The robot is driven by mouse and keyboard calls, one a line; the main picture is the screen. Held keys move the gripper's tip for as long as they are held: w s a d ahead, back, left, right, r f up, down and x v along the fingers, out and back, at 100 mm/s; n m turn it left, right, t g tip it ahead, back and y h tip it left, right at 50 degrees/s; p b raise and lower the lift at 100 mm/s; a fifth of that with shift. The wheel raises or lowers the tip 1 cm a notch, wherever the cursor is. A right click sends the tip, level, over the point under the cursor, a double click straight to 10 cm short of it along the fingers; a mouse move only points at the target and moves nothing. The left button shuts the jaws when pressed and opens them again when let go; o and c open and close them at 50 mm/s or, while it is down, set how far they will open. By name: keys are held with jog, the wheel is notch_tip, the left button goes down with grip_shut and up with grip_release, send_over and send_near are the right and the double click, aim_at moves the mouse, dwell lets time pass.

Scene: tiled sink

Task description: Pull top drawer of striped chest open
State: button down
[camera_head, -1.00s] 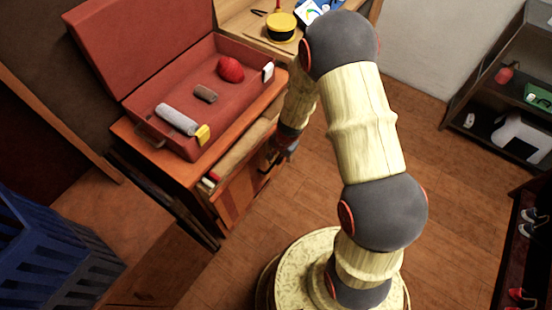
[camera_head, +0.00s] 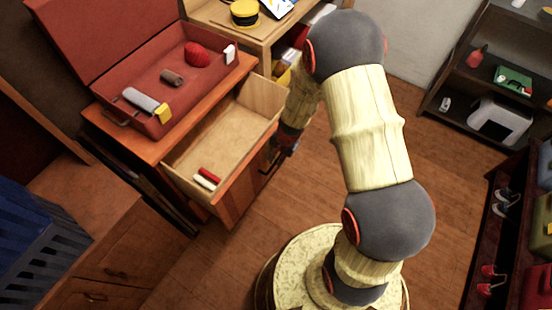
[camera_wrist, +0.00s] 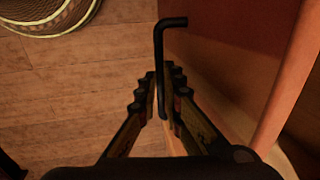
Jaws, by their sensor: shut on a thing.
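The striped chest (camera_head: 150,143) stands at the left in the head view, with an orange-brown top. Its top drawer (camera_head: 235,125) is pulled well out, its pale wooden inside showing. A red roll and a white roll (camera_head: 206,178) lie in the drawer's near corner. My gripper (camera_head: 283,150) is at the drawer's front, partly hidden by my arm. In the wrist view my gripper (camera_wrist: 165,95) is closed around the black bar handle (camera_wrist: 162,60). The drawer front (camera_wrist: 225,60) fills the right of that view.
An open red case (camera_head: 120,100) on the chest holds a red ball of yarn (camera_head: 197,54) and other small items. A blue crate (camera_head: 40,245) stands at the lower left. Dark shelves (camera_head: 470,85) are at the right. Wooden floor (camera_head: 225,265) is clear before the chest.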

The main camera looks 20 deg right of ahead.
jog(key=c, duration=1.9)
grip_release()
jog(key=r, duration=0.4)
jog(key=s+d+r, duration=0.1)
jog(key=r, duration=0.6)
jog(key=shift+s+d+r, duration=0.2)
jog(key=shift+s+r, duration=0.2)
